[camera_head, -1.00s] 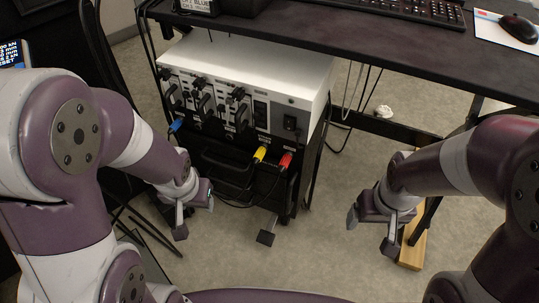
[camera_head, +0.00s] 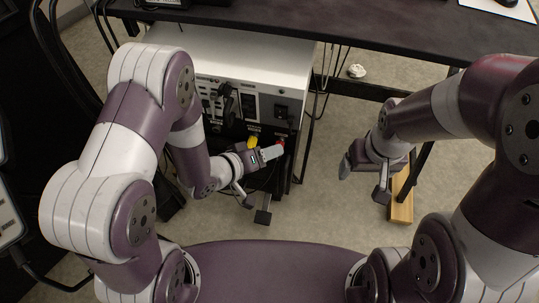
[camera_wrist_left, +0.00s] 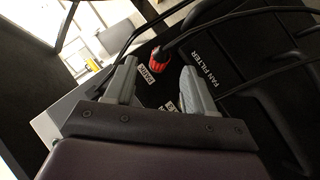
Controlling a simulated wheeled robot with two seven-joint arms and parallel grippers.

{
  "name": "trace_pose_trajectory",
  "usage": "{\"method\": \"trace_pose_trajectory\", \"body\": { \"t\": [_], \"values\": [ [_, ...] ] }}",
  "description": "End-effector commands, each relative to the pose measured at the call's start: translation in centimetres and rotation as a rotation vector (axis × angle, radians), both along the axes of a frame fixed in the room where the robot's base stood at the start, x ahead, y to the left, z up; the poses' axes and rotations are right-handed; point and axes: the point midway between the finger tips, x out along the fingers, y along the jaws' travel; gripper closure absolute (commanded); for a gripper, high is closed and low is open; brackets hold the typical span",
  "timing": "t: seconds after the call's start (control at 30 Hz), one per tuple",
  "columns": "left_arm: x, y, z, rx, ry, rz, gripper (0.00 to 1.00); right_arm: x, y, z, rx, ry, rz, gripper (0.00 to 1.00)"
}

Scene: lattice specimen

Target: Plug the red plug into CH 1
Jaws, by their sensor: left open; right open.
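The red plug (camera_head: 279,143) sits at the lower right of the rack unit's front in the head view, partly covered by my left gripper. In the left wrist view the red plug (camera_wrist_left: 160,58) lies beyond and between the fingertips, with a dark cable running from it. My left gripper (camera_head: 262,172) is open beside it; its fingers (camera_wrist_left: 158,80) hold nothing. My right gripper (camera_head: 364,177) is open and empty, out over the floor to the right. The channel sockets on the unit's front are largely hidden by my left arm; I cannot read CH 1.
The yellow plug (camera_head: 253,141) sits just left of the red one. The pale-topped rack unit (camera_head: 250,60) stands under the dark desk (camera_head: 400,30). A wooden block (camera_head: 401,205) lies on the floor near my right gripper. A "FAN FILTER" panel (camera_wrist_left: 235,60) is near the left fingers.

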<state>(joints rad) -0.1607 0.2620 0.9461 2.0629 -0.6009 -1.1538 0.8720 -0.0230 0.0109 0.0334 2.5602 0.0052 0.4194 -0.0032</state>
Motion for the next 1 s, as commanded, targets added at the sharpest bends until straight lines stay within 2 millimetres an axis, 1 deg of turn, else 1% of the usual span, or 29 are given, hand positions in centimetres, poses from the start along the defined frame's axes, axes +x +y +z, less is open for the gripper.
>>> {"method": "trace_pose_trajectory", "body": {
  "t": [0.03, 0.1, 0.23, 0.47, 0.57, 0.6, 0.63, 0.67, 0.7, 0.73, 0.77, 0.8, 1.0],
  "values": [
    [0.5, -0.6, -0.8, 0.0, -0.001, -0.004, 0.46, 0.0, 0.0, -0.8, 0.0, 0.0, 0.0, 0.17],
    [1.0, -1.0, -1.1, 0.001, -0.001, -0.002, 0.46, 0.0, 0.0, -1.1, 0.0, 0.0, 0.0, 0.17],
    [1.5, -1.5, -1.3, 0.002, 0.0, -0.001, 0.46, 0.0, 0.0, -1.2, 0.0, -0.001, 0.0, 0.17],
    [1.5, -1.6, -1.2, 0.001, 0.0, 0.0, 0.46, 0.0, 0.0, -1.1, 0.0, -0.001, 0.0, 0.17],
    [1.5, -1.5, -1.2, 0.001, 0.0, 0.0, 0.75, 0.0, 0.0, -1.1, 0.0, -0.001, 0.0, 0.17],
    [1.5, -1.5, -1.2, 0.001, 0.0, 0.0, 0.88, 0.0, 0.0, -1.1, 0.0, -0.001, 0.0, 0.17],
    [1.5, -1.5, -1.2, 0.001, 0.0, 0.0, 0.98, 0.0, 0.0, -1.1, 0.0, -0.001, 0.0, 0.17],
    [1.5, -1.5, -1.2, 0.001, 0.0, 0.0, 1.0, 0.0, 0.0, -1.1, 0.0, -0.001, 0.0, 0.17],
    [1.5, -1.5, -1.2, 0.002, 0.0, 0.0, 1.0, 0.0, 0.0, -1.1, 0.0, -0.001, 0.0, 0.17],
    [1.5, -1.5, -1.2, 0.001, 0.0, 0.0, 0.83, 0.0, 0.0, -1.1, 0.0, -0.001, 0.0, 0.17],
    [1.5, -1.5, -1.2, 0.002, 0.0, 0.0, 0.93, 0.0, 0.0, -1.1, 0.0, -0.001, 0.0, 0.17],
    [1.5, -1.5, -1.2, 0.002, 0.0, 0.0, 1.0, 0.0, 0.0, -1.1, 0.0, -0.001, 0.0, 0.17],
    [1.5, -1.5, -1.2, 0.002, 0.0, 0.0, 1.0, 0.0, 0.0, -1.1, 0.0, -0.001, 0.0, 0.17]
  ]
}}
